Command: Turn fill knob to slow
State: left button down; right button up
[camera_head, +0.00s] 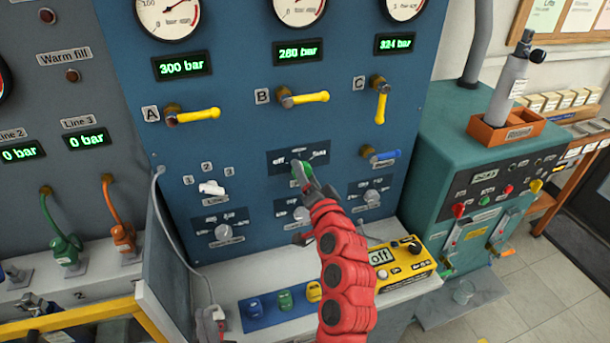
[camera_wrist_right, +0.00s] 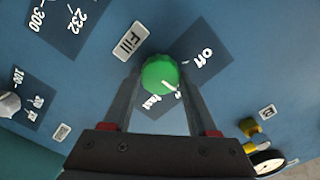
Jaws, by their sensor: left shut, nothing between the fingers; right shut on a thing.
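The green fill knob (camera_head: 300,171) is on the blue panel, below the middle valve. It shows in the right wrist view (camera_wrist_right: 158,72) beside a "Fill" label (camera_wrist_right: 130,41). My right gripper (camera_wrist_right: 157,82) is shut on it, one finger on each side. The white pointer line on the knob points to the lower right, between the "off" (camera_wrist_right: 202,57) and "fast" (camera_wrist_right: 151,101) markings. The marking between these two is hidden or unreadable.
Yellow-handled valves (camera_head: 305,97) stick out above the knob. A white knob (camera_head: 211,188) and grey knobs (camera_head: 223,232) surround it. A yellow meter reading "off" (camera_head: 402,265) and a blue tray (camera_head: 262,320) with coloured pieces lie on the bench below.

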jog(key=shift+m, duration=0.5)
jog(key=o, duration=1.4)
jog(key=shift+s, duration=0.1)
jog(key=p+v, duration=1)
jog(key=v, duration=0.7)
jog(key=shift+s+p, duration=0.1)
jog(key=shift+p, duration=0.25)
jog(key=shift+d, duration=0.1)
